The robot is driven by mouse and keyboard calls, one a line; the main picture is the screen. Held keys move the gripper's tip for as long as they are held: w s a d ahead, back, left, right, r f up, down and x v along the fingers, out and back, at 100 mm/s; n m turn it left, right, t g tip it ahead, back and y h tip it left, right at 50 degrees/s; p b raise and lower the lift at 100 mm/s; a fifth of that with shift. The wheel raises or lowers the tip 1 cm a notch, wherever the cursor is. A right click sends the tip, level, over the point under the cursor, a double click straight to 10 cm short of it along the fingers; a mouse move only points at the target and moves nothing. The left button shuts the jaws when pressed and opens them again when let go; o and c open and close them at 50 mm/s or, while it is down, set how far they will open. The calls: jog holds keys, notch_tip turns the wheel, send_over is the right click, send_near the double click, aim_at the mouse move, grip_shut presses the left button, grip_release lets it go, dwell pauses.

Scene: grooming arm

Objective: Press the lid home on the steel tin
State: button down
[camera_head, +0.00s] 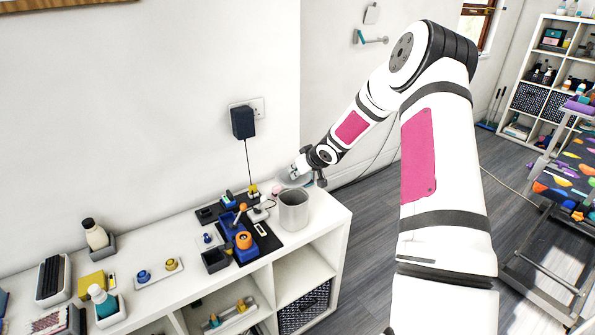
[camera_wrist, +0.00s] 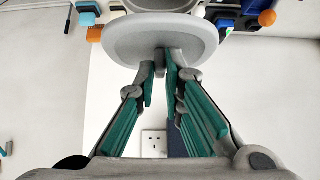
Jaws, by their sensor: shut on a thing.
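The steel tin (camera_head: 293,212) is a grey open-topped can standing on the right end of the white shelf top. Part of it shows at the top edge of the wrist view (camera_wrist: 165,4), behind the lid. The lid (camera_wrist: 118,40) is a round, pale grey disc with a small knob; it also shows in the head view (camera_head: 292,182), tilted above the tin and apart from its rim. My gripper (camera_wrist: 161,73) has its teal-padded fingers shut on the lid's knob. In the head view my gripper (camera_head: 303,170) is above the tin, near the wall.
A dark mat with a blue and orange fixture (camera_head: 242,240) lies just left of the tin. A black plug adapter (camera_head: 243,122) hangs on the wall, its cable running down behind. Bottles and trays stand farther left. The shelf's right edge is close to the tin.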

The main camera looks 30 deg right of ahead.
aim_at(301, 183)
jog(key=shift+s, duration=0.1)
notch_tip(301, 183, down, 2)
jog(key=shift+f, duration=0.1)
jog(key=shift+f+b, duration=0.9)
jog(key=shift+f, duration=0.9)
jog(key=shift+f, duration=1)
dwell(1.0)
jog(key=c, duration=1.6)
grip_release()
jog(key=shift+r, duration=0.1)
jog(key=v, duration=1.2)
